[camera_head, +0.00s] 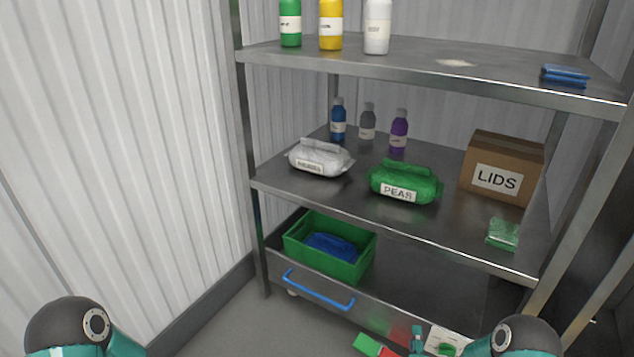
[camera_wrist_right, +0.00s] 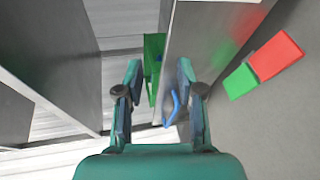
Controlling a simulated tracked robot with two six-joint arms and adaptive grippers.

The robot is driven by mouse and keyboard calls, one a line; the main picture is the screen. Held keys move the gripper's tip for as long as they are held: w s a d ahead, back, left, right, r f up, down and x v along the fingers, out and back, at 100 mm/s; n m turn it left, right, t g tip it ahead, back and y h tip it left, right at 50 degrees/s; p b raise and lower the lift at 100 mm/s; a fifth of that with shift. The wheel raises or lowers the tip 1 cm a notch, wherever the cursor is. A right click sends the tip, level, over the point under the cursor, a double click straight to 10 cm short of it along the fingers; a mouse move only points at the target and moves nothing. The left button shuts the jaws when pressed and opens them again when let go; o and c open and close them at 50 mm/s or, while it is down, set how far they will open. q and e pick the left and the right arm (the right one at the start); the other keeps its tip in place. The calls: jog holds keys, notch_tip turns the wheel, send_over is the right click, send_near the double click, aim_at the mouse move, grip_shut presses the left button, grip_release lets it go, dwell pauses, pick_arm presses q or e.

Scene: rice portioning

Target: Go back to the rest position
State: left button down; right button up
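My right gripper (camera_wrist_right: 160,95) is open in the right wrist view, with nothing between its fingers. Its teal parts also show at the bottom of the head view (camera_head: 417,340), in front of the shelf. The blue handle (camera_head: 318,292) of the shelf's low drawer lies beyond the fingertips, and it shows in the right wrist view too (camera_wrist_right: 172,108). My left arm shows only as a rounded joint at the lower left of the head view; the left gripper is out of the picture.
A metal shelf unit (camera_head: 395,226) holds a white bag (camera_head: 320,158), a green peas bag (camera_head: 404,182), a lids box (camera_head: 503,165) and several bottles. A green crate (camera_head: 345,266) with blue contents sits low. A red and green object (camera_wrist_right: 265,65) lies right of the gripper.

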jog(key=s+a+f+m+g+y, duration=0.2)
jog(key=s+a+m+g, duration=0.3)
jog(key=s, duration=0.4)
jog(key=s+a+f+m+g+y, duration=0.3)
jog(key=s+a+m+g, duration=0.15)
jog(key=s+m, duration=0.35)
jog(key=s+a+f+m+g+y, duration=0.2)
jog(key=s+a+m+g, duration=0.25)
jog(key=s, duration=0.65)
notch_tip(320, 180, up, 38)
jog(key=d+p, duration=0.1)
jog(key=p, duration=3.7)
jog(key=shift+w+m, duration=0.35)
